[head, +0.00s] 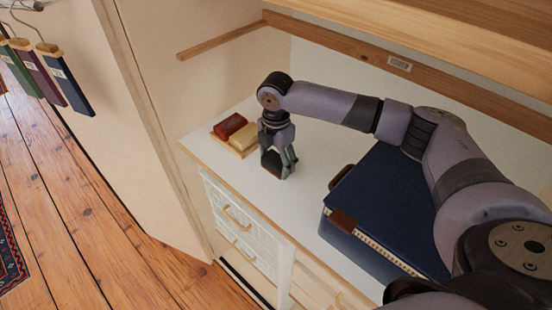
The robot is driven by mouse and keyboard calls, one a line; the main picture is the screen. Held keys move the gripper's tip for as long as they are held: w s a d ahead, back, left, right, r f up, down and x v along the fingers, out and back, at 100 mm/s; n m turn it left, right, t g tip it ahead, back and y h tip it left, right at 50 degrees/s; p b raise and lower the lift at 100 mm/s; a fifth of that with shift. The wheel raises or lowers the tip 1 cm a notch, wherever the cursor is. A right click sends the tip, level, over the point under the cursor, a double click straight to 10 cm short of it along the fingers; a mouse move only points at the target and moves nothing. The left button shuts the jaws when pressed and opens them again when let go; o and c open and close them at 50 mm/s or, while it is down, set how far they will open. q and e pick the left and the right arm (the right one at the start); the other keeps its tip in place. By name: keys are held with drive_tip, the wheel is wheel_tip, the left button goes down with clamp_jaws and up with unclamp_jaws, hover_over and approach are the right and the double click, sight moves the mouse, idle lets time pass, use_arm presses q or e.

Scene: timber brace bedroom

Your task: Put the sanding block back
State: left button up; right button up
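A dark red block (230,126) and a yellow block (243,137) sit side by side on a small wooden tray (251,153) on the white counter; I cannot tell which, if either, is the sanding block. My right gripper (279,174) points down just right of the tray, apart from it, with its fingertips at or close above the counter. A dark shape shows between its fingers; I cannot tell whether it is a held block or part of the gripper. My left gripper is not in view.
A large dark blue book-like case (385,205) with brown straps lies on the counter (315,158) under my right arm. A wooden shelf (470,35) overhangs the counter. Drawers (238,222) are below. Green, maroon and blue (66,80) pieces hang at the left. Counter between gripper and case is clear.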

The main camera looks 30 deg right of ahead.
sight(276, 159)
drive_tip(key=o, duration=0.5)
drive_tip(key=shift+c, duration=0.2)
wheel_tip(276, 159, up, 12)
drive_tip(key=b, duration=0.3)
drive_tip(key=shift+r, duration=0.2)
drive_tip(key=shift+s+a+f, duration=0.1)
